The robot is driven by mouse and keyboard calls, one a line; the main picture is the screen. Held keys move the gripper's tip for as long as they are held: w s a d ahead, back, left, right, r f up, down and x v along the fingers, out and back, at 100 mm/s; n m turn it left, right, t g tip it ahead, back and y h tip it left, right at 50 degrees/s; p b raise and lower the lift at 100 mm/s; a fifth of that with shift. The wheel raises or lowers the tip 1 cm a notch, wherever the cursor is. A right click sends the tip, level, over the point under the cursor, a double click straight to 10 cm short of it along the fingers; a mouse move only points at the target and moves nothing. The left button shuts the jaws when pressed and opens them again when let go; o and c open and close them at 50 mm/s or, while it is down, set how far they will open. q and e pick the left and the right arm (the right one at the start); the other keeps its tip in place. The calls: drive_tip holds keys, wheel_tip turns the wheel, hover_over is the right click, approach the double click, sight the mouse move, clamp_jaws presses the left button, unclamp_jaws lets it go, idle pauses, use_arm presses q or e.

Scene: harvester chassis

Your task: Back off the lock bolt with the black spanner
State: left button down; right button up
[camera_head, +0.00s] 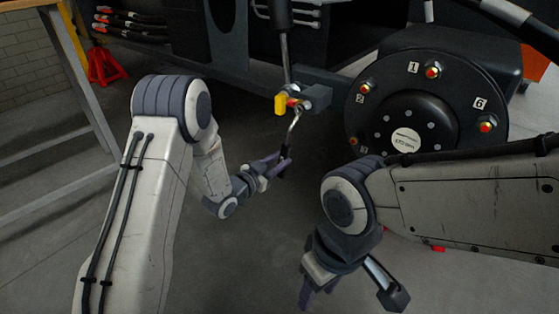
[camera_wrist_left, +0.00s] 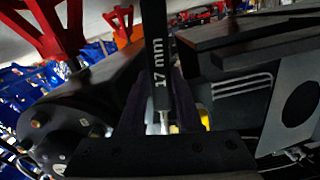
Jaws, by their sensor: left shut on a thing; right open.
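The black spanner (camera_head: 293,126) has a black handle and a bright metal head end. Its handle is marked "17 mm" in the left wrist view (camera_wrist_left: 160,60). My left gripper (camera_head: 284,161) is shut on the handle's lower end, with the spanner rising steeply from it. The spanner's head reaches the lock bolt area (camera_head: 293,102), beside a yellow piece (camera_head: 281,104). I cannot tell whether the head is seated on the bolt, as the parts overlap and are small. My right gripper (camera_head: 317,292) is open and empty, low in the head view.
A black wheel hub (camera_head: 408,105) with numbered red-tipped studs stands to the right of the bolt. A vertical rod (camera_head: 286,60) comes down above the bolt. A red jack stand (camera_head: 104,65) and a bench frame (camera_head: 78,75) are at left. The grey floor (camera_head: 255,255) between my arms is clear.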

use_arm(q)
drive_tip(key=shift+w+d, duration=0.2)
drive_tip(key=shift+w, duration=0.05)
idle(0.3)
drive_tip(key=shift+w+d, duration=0.45)
drive_tip(key=shift+w, duration=0.15)
drive_tip(key=shift+s+d+n+p, duration=0.45)
drive_tip(key=shift+d+n, duration=0.05)
drive_tip(key=shift+d, duration=0.1)
drive_tip(key=shift+s+d+n, duration=0.45)
drive_tip(key=shift+d+n, duration=0.05)
drive_tip(key=shift+d, duration=0.1)
drive_tip(key=shift+d, duration=0.1)
drive_tip(key=shift+s+d+r+n+h+p, duration=0.1)
drive_tip(key=shift+s+d+n+h+p, duration=0.05)
drive_tip(key=shift+s+d+n+p, duration=0.4)
drive_tip(key=shift+s+d+n+h+p, duration=0.15)
drive_tip(key=shift+s+d+n+p, duration=0.25)
drive_tip(key=shift+d, duration=0.2)
